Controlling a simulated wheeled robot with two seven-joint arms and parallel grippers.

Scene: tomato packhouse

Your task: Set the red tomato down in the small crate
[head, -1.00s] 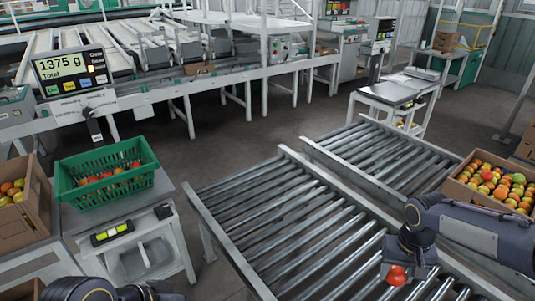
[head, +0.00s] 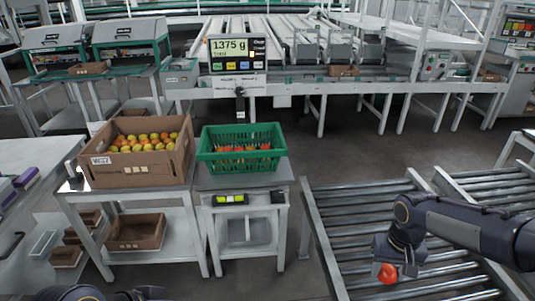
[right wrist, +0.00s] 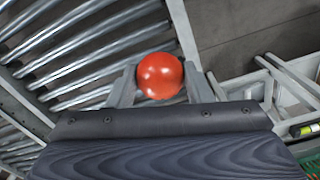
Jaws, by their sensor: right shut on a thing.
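My right gripper (head: 386,266) is shut on the red tomato (head: 387,273) and holds it above the roller conveyor, at the lower right of the head view. In the right wrist view the tomato (right wrist: 160,75) sits between the two grey fingers (right wrist: 160,88). The small crate is the green slatted one (head: 240,166), on a grey stand left of the conveyor, with several red tomatoes inside. The gripper is to the right of the crate and well apart from it. Only dark parts of my left arm show at the bottom left; its gripper is not visible.
A cardboard box (head: 133,172) of mixed tomatoes stands just left of the crate. A scale display (head: 237,52) reading 1375 g rises behind the crate. The roller conveyor (head: 350,215) lies under the gripper. A yellow-green device (head: 230,198) is on the stand's front.

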